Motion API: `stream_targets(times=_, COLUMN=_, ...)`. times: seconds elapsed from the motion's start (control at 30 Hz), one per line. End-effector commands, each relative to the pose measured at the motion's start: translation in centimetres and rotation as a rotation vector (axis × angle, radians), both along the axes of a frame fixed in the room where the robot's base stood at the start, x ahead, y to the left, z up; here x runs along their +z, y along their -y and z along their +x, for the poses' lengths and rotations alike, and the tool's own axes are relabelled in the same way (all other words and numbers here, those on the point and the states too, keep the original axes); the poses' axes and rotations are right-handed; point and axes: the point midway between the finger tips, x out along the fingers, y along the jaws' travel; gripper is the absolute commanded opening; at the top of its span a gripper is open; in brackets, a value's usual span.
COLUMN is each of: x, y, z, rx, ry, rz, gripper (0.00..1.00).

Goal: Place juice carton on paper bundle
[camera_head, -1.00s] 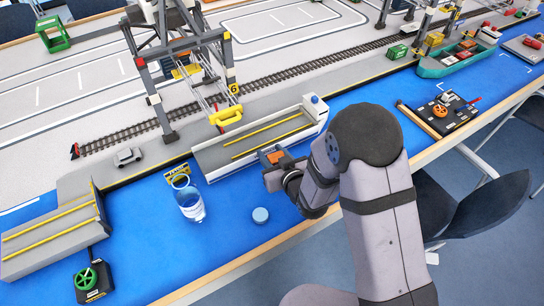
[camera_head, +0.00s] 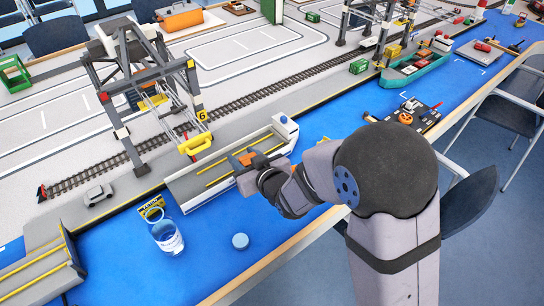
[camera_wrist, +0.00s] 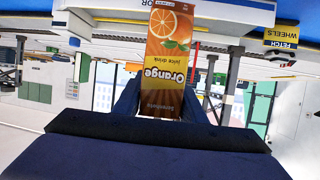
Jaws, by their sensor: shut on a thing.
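The juice carton (camera_wrist: 168,62) fills the middle of the wrist view, brown and yellow with an orange fruit and the word "Orange"; it appears upside down there. My gripper (camera_wrist: 160,100) is shut on it, with a dark finger on either side of its lower part. In the head view my gripper (camera_head: 246,160) is over the grey ship deck with yellow lines, and a small orange patch of the carton shows at its tip. My arm hides part of the deck edge. I cannot pick out the paper bundle in either view.
A model gantry crane (camera_head: 150,95) with a yellow hook block (camera_head: 195,144) stands just left of the grey ship (camera_head: 205,183). A clear cup (camera_head: 167,237) and a blue disc (camera_head: 240,241) sit on the blue surface in front. A teal boat (camera_head: 415,70) lies further back.

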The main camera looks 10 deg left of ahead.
Motion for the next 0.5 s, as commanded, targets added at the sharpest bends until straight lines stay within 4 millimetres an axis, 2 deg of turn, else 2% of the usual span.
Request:
stream_targets(times=0.17, x=0.1, y=0.6, z=0.8, rx=-0.017, ry=0.002, rz=0.002, gripper=0.10)
stream_targets(times=0.27, x=0.2, y=1.6, z=2.2, rx=-0.047, ry=0.003, rz=0.003, gripper=0.10)
stream_targets(times=0.37, x=0.3, y=3.5, z=4.4, rx=-0.096, ry=0.005, rz=0.004, gripper=0.10)
stream_targets(times=0.5, x=0.5, y=7.5, z=8.4, rx=-0.193, ry=0.003, rz=0.005, gripper=0.10)
